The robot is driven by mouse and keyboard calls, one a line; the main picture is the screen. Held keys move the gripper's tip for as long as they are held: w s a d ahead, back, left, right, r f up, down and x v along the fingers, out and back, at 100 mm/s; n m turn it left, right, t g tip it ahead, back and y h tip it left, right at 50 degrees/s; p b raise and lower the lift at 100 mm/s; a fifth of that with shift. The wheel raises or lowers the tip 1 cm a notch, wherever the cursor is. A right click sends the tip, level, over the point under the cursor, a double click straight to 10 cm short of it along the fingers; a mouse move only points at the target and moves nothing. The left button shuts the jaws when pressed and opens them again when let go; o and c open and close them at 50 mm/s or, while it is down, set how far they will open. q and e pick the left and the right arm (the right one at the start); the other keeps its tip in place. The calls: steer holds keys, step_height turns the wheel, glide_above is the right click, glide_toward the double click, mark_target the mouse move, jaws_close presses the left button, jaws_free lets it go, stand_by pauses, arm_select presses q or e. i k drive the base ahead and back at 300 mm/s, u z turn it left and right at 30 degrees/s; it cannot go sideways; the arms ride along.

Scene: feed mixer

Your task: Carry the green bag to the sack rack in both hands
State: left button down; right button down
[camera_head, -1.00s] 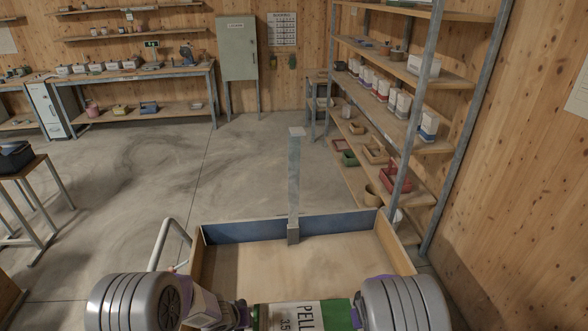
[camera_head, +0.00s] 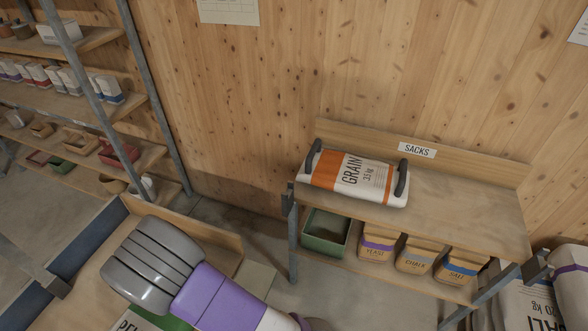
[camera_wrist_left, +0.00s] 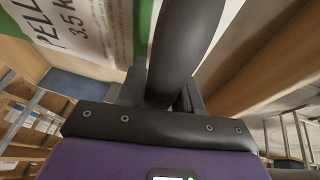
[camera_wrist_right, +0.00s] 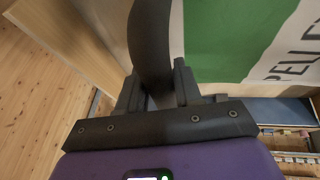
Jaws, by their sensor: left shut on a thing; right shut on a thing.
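The green bag is white and green with dark lettering and black handles; only a corner of it (camera_head: 180,324) shows at the bottom of the head view. In the left wrist view my left gripper (camera_wrist_left: 163,88) is shut on one black handle, beside the bag's lettered face (camera_wrist_left: 72,30). In the right wrist view my right gripper (camera_wrist_right: 158,90) is shut on the other black handle, next to the green face (camera_wrist_right: 222,38). The sack rack (camera_head: 465,205), labelled SACKS, stands at right in the head view against the wall. Its top has bare room to the right.
An orange and white grain sack (camera_head: 325,170) lies on the rack's top left. Below are a green bin (camera_head: 325,228) and several small bags (camera_head: 415,256). A wooden tray (camera_head: 190,220) is at left, tall shelving (camera_head: 130,100) behind it, and large sacks (camera_head: 570,285) at far right.

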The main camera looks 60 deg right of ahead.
mark_target(467, 211)
steer(key=k, duration=0.5)
steer(key=z, duration=2.45)
steer(key=k, duration=0.25)
steer(key=z, duration=0.5)
steer(key=i, duration=0.55)
steer(key=z, duration=0.4)
